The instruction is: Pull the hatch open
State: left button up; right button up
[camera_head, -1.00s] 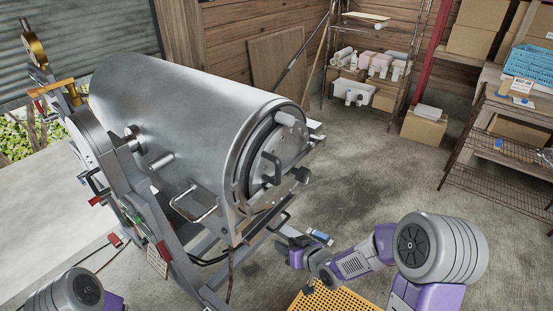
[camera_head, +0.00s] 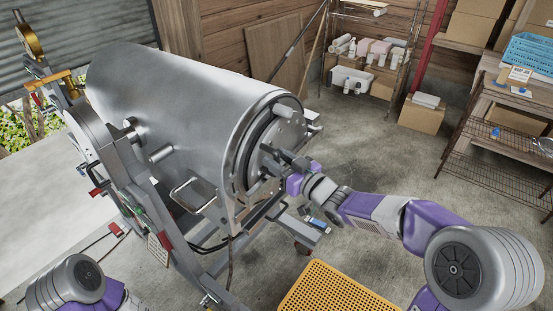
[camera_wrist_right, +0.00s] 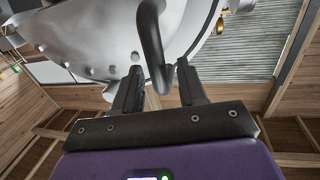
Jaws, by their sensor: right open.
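The hatch (camera_head: 291,127) is the round metal door on the near right end of a big steel drum (camera_head: 175,105); it looks closed. My right gripper (camera_head: 279,163) is in front of the hatch, at its handle, and covers much of it. In the right wrist view a dark bent handle (camera_wrist_right: 151,38) comes down from the hatch face (camera_wrist_right: 90,35).
A yellow perforated platform (camera_head: 335,288) is at the bottom centre. Shelves (camera_head: 500,150) stand at the right, a cardboard box (camera_head: 423,115) at the back.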

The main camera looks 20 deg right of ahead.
jog(key=shift+w+a, duration=0.15)
jog(key=shift+w, duration=0.15)
grip_shut()
dwell(0.3)
